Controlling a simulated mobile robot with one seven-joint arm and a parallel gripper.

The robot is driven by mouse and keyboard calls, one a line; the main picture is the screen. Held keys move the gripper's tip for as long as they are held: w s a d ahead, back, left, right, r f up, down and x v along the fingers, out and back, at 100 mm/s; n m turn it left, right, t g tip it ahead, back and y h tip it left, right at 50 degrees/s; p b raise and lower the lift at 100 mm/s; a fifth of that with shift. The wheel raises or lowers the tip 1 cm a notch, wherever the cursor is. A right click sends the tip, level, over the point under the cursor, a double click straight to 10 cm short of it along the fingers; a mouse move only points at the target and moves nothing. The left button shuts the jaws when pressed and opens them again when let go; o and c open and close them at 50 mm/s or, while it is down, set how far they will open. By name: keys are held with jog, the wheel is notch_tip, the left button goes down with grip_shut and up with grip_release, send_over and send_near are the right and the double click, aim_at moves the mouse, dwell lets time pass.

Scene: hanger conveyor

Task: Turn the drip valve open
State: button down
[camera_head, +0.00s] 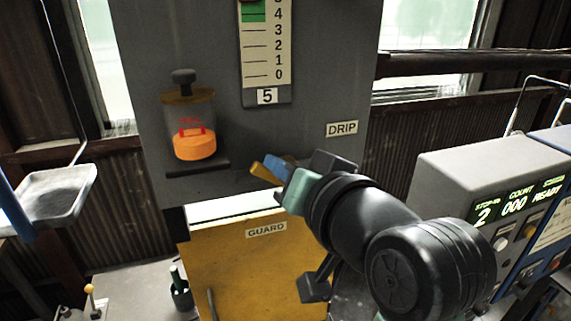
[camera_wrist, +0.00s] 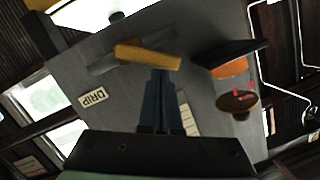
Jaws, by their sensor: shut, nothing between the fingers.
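The drip valve shows as a yellow lever (camera_head: 263,173) on the grey panel, lower left of the DRIP label (camera_head: 342,128). In the wrist view the lever (camera_wrist: 148,54) lies nearly level across a dark grey bar, with the DRIP label (camera_wrist: 93,97) to its left. My gripper (camera_head: 282,169) is beside the lever and hides part of the valve in the head view. In the wrist view my gripper (camera_wrist: 165,72) has its blue fingers together, with nothing between them. Their tips are right at the lever's edge; I cannot tell whether they touch it.
A glass oil cup (camera_head: 194,143) with orange contents stands on a small dark shelf, left of the lever. A yellow GUARD panel (camera_head: 230,270) is below. A grey control box (camera_head: 470,165) stands at right. A numbered scale (camera_head: 266,50) hangs above.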

jog(key=shift+a+f+n, duration=0.15)
jog(key=shift+n, duration=0.15)
jog(key=n, duration=0.1)
jog(key=a+f+n+h+b, duration=0.1)
jog(key=n+b, duration=0.1)
jog(key=shift+s+a+f, duration=0.2)
jog(key=shift+s+a, duration=0.05)
jog(key=shift+s, duration=0.05)
jog(key=shift+a+f+b, duration=0.1)
jog(key=shift+b, duration=0.2)
jog(key=shift+f, duration=0.1)
dwell(0.4)
